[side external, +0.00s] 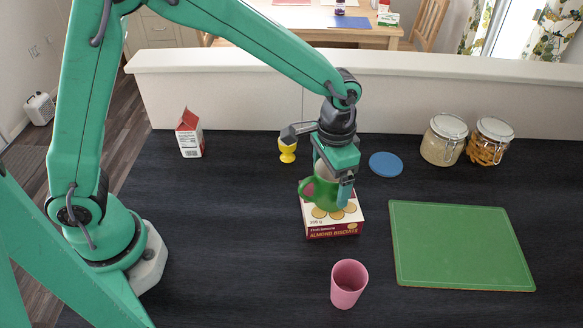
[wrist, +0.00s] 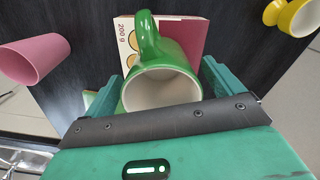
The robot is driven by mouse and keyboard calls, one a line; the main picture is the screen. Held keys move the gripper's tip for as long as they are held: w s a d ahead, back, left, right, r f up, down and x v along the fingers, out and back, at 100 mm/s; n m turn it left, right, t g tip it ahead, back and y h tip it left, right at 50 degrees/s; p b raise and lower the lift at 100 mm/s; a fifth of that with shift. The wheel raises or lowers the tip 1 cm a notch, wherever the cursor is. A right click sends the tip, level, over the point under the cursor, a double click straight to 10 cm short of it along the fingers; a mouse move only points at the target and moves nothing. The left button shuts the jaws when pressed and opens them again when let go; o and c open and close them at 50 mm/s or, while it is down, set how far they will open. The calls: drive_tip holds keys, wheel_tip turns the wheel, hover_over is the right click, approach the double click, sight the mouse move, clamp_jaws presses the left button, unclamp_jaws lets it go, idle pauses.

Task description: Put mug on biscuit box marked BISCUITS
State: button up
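The green mug (side external: 328,193), cream inside, is at the top of the biscuit box (side external: 333,229). The box lies flat, cream and dark red, and its front reads ALMOND BISCUITS. I cannot tell whether the mug rests on the box or hangs just above it. My gripper (side external: 335,180) points down over the box. In the wrist view the mug (wrist: 160,88) sits between the two fingers of my gripper (wrist: 172,68), which appear to press its sides. Its handle points away over the box (wrist: 190,35). The mug hides part of the box top.
A pink cup (side external: 348,284) stands in front of the box. A yellow egg cup (side external: 287,150) and a blue disc (side external: 386,164) lie behind. A green board (side external: 460,245) is to the right, two jars (side external: 443,140) back right, a carton (side external: 189,135) back left. The front-left counter is clear.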

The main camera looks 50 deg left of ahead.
drive_tip(key=shift+r, duration=0.1)
wheel_tip(320, 180, up, 12)
idle(0.9)
drive_tip(key=shift+a+r, duration=0.1)
idle(0.4)
drive_tip(key=s+a+r+n+t, duration=0.1)
drive_tip(key=s+a+r, duration=0.25)
drive_tip(key=a, duration=0.25)
drive_tip(key=s+a+r+n+t, duration=0.1)
drive_tip(key=s+a+r+t, duration=0.1)
drive_tip(key=s+a, duration=0.25)
drive_tip(key=s+a+f+n+t, duration=0.2)
drive_tip(key=s+a, duration=0.6)
drive_tip(key=s, duration=0.1)
drive_tip(key=shift+s+f+n+t, duration=0.15)
drive_tip(key=shift+s+n+t, duration=0.05)
drive_tip(key=shift+n+t, duration=0.1)
